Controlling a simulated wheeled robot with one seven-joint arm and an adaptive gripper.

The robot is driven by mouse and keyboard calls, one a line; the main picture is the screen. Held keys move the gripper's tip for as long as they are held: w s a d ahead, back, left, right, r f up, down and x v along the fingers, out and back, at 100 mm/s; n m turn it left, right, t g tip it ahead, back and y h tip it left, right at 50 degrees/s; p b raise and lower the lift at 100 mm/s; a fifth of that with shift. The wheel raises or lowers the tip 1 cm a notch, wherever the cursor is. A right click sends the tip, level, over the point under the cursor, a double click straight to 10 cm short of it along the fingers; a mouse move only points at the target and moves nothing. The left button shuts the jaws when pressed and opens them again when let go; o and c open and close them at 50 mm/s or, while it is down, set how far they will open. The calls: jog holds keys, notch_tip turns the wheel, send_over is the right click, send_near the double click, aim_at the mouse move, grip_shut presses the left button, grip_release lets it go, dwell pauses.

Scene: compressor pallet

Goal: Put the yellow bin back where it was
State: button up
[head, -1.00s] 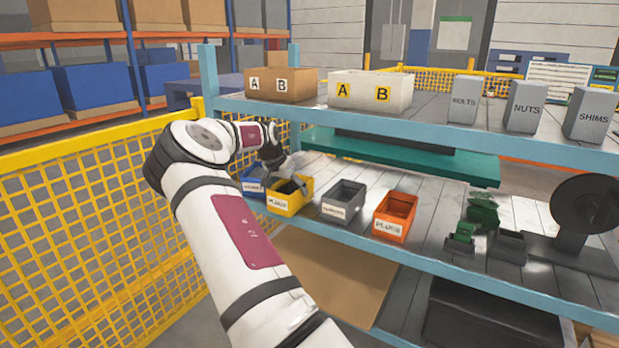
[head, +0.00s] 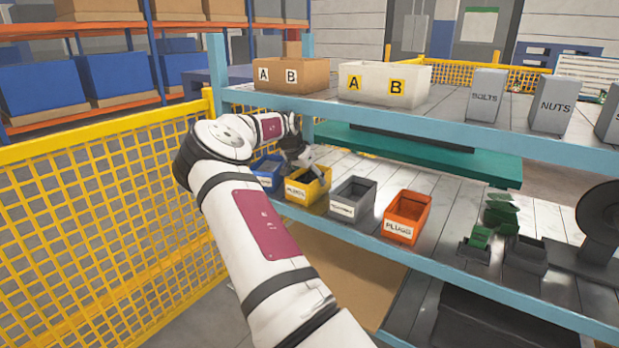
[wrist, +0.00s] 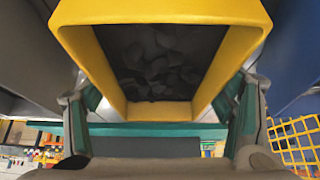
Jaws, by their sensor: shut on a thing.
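The yellow bin (head: 309,192) stands on or just above the lower shelf, between the blue bin (head: 267,174) and the grey bin (head: 352,198). I cannot tell if its base touches the shelf. It looks upright, with a white label on its front. My gripper (head: 303,165) reaches it from behind and above. In the wrist view the yellow bin (wrist: 75,48) fills the upper middle, with dark pieces inside. My gripper's fingers (wrist: 160,115) show on either side of it, shut on it.
An orange PLUGS bin (head: 407,218) stands right of the grey bin. Green parts (head: 482,236) lie farther right. A yellow mesh fence (head: 90,230) is at left.

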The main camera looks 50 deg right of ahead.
jog(key=o, duration=1.6)
jog(key=shift+r, duration=0.1)
